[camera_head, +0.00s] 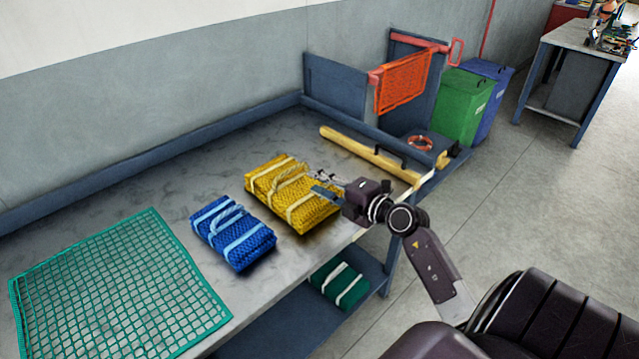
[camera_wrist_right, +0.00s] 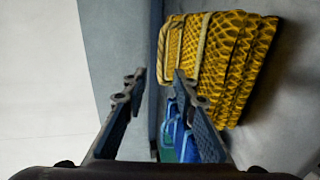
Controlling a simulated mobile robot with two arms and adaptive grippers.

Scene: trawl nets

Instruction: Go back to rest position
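My right gripper (camera_head: 324,184) is above the front right part of the yellow folded net bundle (camera_head: 268,180) in the head view. In the right wrist view, its two fingers (camera_wrist_right: 158,82) are apart with nothing held between them. The yellow bundle (camera_wrist_right: 222,62) shows there beyond and to the right of the fingers; whether the right finger touches it I cannot tell. A blue folded net bundle (camera_head: 232,236) with light straps lies left of the yellow one, and partly shows between the fingers (camera_wrist_right: 172,128). My left gripper is not in view.
The bundles lie on a grey workbench (camera_head: 120,200) with a spread green net (camera_head: 118,288) at left. A yellow roller (camera_head: 368,158) lies at the bench's right end. A dark green bundle (camera_head: 340,284) sits on the lower shelf.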

